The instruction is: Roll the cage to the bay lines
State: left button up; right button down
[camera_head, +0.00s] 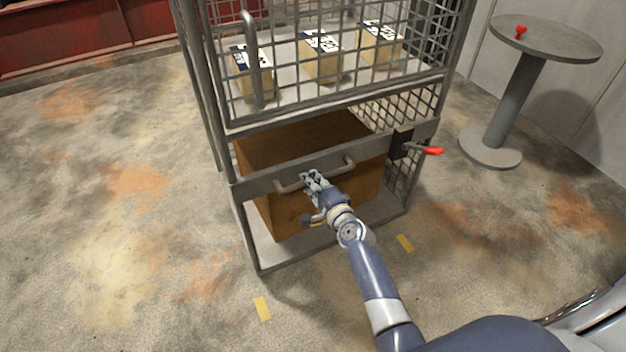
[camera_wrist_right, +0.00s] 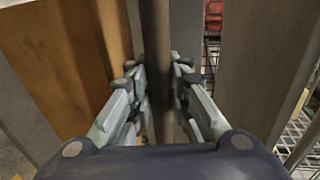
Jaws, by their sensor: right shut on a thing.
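The cage (camera_head: 335,118) is a grey metal mesh trolley standing upright in the middle of the head view. A horizontal bar handle (camera_head: 340,170) is fixed across its lower front. My right gripper (camera_head: 312,180) is shut on this handle, near its left part. In the right wrist view the handle (camera_wrist_right: 156,60) runs between the two fingers (camera_wrist_right: 160,95). My left gripper is out of view.
Several small boxes (camera_head: 321,58) stand on the cage's upper shelf, and a large brown box (camera_head: 300,140) sits below. A red-handled lever (camera_head: 430,150) sticks out at the cage's right. A round table (camera_head: 545,38) stands at the right. Floor at the left is clear.

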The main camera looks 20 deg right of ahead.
jog(key=shift+s+a+f, duration=0.1)
jog(key=shift+a+f, duration=0.05)
jog(key=shift+f, duration=0.05)
jog(key=c, duration=1.5)
grip_release()
jog(key=shift+r, duration=0.1)
jog(key=v, duration=1.2)
jog(key=shift+r, duration=0.1)
